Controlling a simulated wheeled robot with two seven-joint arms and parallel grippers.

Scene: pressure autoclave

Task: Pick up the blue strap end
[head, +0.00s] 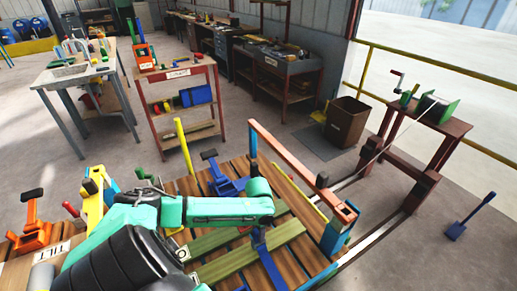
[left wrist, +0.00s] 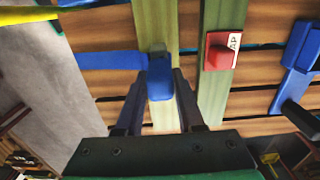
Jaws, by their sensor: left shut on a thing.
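The blue strap (head: 270,264) lies across the wooden slatted deck (head: 299,227) in the head view. In the left wrist view the strap (left wrist: 112,61) runs in from the left over the planks. Its thick blue end (left wrist: 160,78) sits between the fingers of my left gripper (left wrist: 160,98). My left gripper (head: 259,228) is shut on this end, low over the deck; the fingertips are partly hidden in the head view. A red block with a white label (left wrist: 222,52) is on a pale green slat right of the strap end. My right gripper is not in view.
A blue clamp-like part (left wrist: 297,68) with a dark handle is to the right. An orange bar (head: 285,152) stands along the deck's far right side, a yellow post (head: 184,146) at the back. A winch stand (head: 440,130) is beyond.

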